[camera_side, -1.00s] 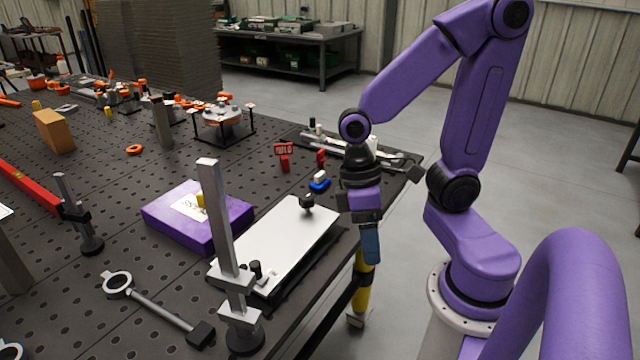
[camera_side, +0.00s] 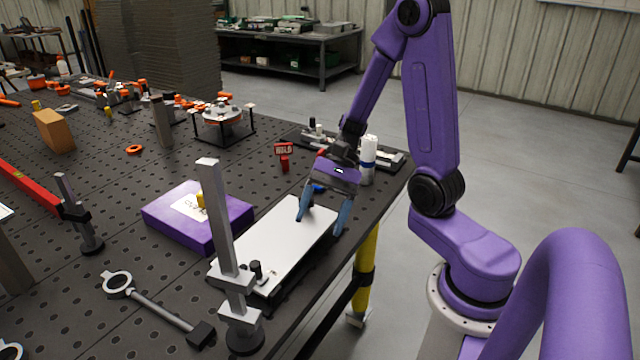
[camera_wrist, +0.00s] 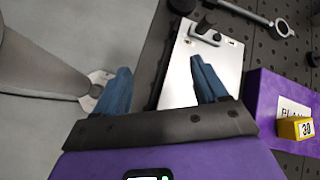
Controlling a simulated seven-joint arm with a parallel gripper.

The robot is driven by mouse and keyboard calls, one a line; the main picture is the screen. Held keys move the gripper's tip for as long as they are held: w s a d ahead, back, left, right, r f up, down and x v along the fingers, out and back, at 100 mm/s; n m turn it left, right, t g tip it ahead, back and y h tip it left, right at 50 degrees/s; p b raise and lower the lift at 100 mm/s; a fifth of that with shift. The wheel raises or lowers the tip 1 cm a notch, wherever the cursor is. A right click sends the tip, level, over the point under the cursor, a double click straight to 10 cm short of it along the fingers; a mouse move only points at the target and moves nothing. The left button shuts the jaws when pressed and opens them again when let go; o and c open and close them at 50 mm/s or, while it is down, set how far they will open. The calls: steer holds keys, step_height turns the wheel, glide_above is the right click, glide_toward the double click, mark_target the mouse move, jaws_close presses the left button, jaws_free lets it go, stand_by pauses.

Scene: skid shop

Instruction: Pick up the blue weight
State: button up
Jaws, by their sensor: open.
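A small blue piece (camera_side: 318,188), likely the blue weight, sits on the black perforated table behind the far end of the white plate. It is mostly hidden behind my gripper in the side view, and I do not see it in the wrist view. My gripper (camera_side: 321,225) is open and empty, its two blue fingers spread and pointing down at the plate's far end. In the wrist view, my gripper (camera_wrist: 160,67) has one finger in front of the white plate and the other in front of the floor beyond the table edge.
The white plate (camera_side: 270,250) has a black knob at its near end. A metal post (camera_side: 217,210) stands beside it. A purple box (camera_side: 225,232) bearing a yellow block (camera_side: 201,201) lies to the left. A white cylinder (camera_side: 368,155) stands behind my gripper, and red pieces (camera_side: 284,152) stand farther back.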

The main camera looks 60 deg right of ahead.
steer(key=w+d+m+t, duration=0.1)
steer(key=m, duration=0.1)
steer(key=w+d+m+t, duration=0.2)
steer(key=w+d+m+t+y, duration=0.1)
steer(key=d+m+t, duration=0.1)
steer(key=m, duration=0.1)
steer(key=shift+w+f, duration=0.2)
steer(key=shift+w, duration=0.1)
steer(key=s+d+f+m+t+h, duration=0.1)
steer(key=d+m+t+h, duration=0.4)
steer(key=d+m, duration=0.45)
steer(key=s+d+f+m+t+h, duration=0.2)
steer(key=d+m+t+h, duration=0.35)
steer(key=d+m, duration=0.35)
steer(key=shift+n+g, duration=0.45)
steer(key=x, duration=0.4)
steer(key=d+x, duration=0.1)
steer(key=x, duration=0.7)
steer(key=shift+w+d, duration=0.2)
steer(key=shift+w, duration=0.05)
steer(key=shift+x, duration=2.55)
steer(key=shift+d+r, duration=0.15)
steer(key=shift+d, duration=0.05)
steer(key=c, duration=1)
steer(key=shift+r, duration=0.15)
